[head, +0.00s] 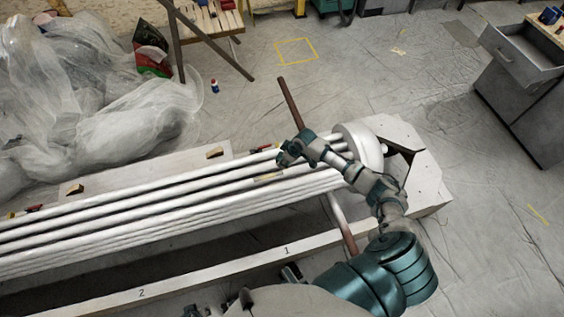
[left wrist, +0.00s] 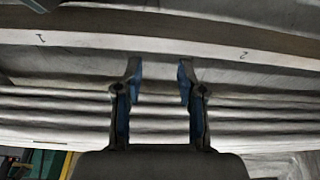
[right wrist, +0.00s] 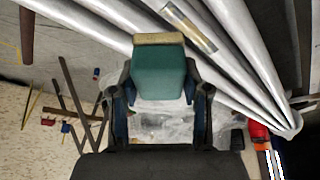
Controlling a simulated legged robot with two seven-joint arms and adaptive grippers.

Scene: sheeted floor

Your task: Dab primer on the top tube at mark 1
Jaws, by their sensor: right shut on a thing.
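The long silvery white tubes (head: 150,213) lie side by side in a bundle, with the number 1 (head: 286,250) on the pale beam in front. A tan patch (right wrist: 190,28) shows on one tube; it also shows in the head view (head: 268,177). My right gripper (head: 283,157) is over the tubes near their right end. In the right wrist view it is shut on a teal block-like applicator (right wrist: 160,72) with a tan edge, beside the tubes; contact cannot be told. My left gripper (left wrist: 157,72) is open and empty above the tubes, facing the beam with numbers 1 and 2.
A brown-ended rod (head: 291,103) passes crosswise at the bundle's right end, by a white round collar (head: 362,143). Small wooden blocks (head: 215,152) lie on the back beam. Clear plastic sheeting (head: 75,90) heaps at the left. A grey drawer cabinet (head: 520,90) stands at right.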

